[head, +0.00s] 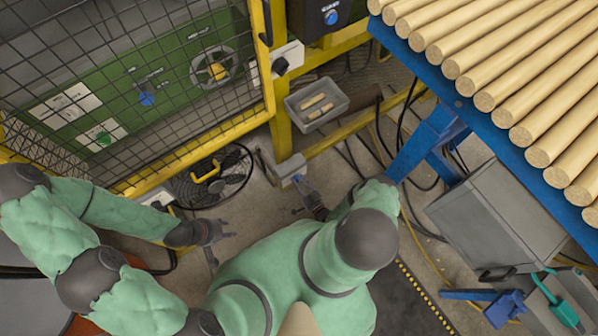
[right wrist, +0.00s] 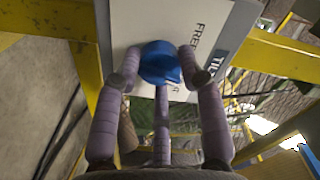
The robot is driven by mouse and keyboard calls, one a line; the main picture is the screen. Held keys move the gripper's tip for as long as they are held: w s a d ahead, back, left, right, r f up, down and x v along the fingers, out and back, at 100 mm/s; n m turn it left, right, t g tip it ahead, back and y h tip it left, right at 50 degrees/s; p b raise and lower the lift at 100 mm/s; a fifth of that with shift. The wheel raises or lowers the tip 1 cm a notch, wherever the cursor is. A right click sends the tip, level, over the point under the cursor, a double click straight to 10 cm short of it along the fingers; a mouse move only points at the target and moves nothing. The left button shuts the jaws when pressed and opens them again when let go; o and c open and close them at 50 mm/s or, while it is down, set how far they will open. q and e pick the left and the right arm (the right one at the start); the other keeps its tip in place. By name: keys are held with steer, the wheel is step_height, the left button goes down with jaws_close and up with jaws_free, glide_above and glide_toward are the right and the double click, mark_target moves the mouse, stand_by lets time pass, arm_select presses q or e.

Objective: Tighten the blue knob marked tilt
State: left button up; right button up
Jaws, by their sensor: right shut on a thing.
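The blue knob (right wrist: 158,60) sits on a white plate (right wrist: 200,15) with the printed word FREE and a partly hidden word starting with TI. In the right wrist view my right gripper (right wrist: 163,78) has its fingers closed around the knob, one on each side and one below. In the head view my right gripper (head: 307,192) reaches up to a small grey box (head: 291,168) on the yellow frame; the knob is hardly visible there. My left gripper (head: 222,233) is open and empty above the floor, left of the box.
A yellow mesh guard (head: 130,90) stands at the left before a green machine (head: 175,65). A grey tray (head: 318,115) with wooden pieces is behind the box. Another blue knob (head: 331,17) is on a dark box. A blue rack (head: 440,85) of wooden rods is at the right.

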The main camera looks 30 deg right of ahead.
steer(key=m, duration=0.4)
steer(key=d+m, duration=0.1)
steer(key=m, duration=0.2)
steer(key=shift+w+r, duration=0.15)
steer(key=shift+w, duration=0.05)
steer(key=shift+d+m, duration=0.15)
steer(key=shift+m, duration=0.15)
steer(key=o, duration=1.1)
steer(key=shift+o, duration=0.2)
steer(key=shift+s, duration=0.1)
steer(key=shift+s+a, duration=0.15)
steer(key=shift+a, duration=0.2)
steer(key=s+d, duration=0.1)
steer(key=s, duration=1)
steer(key=shift+s, duration=0.4)
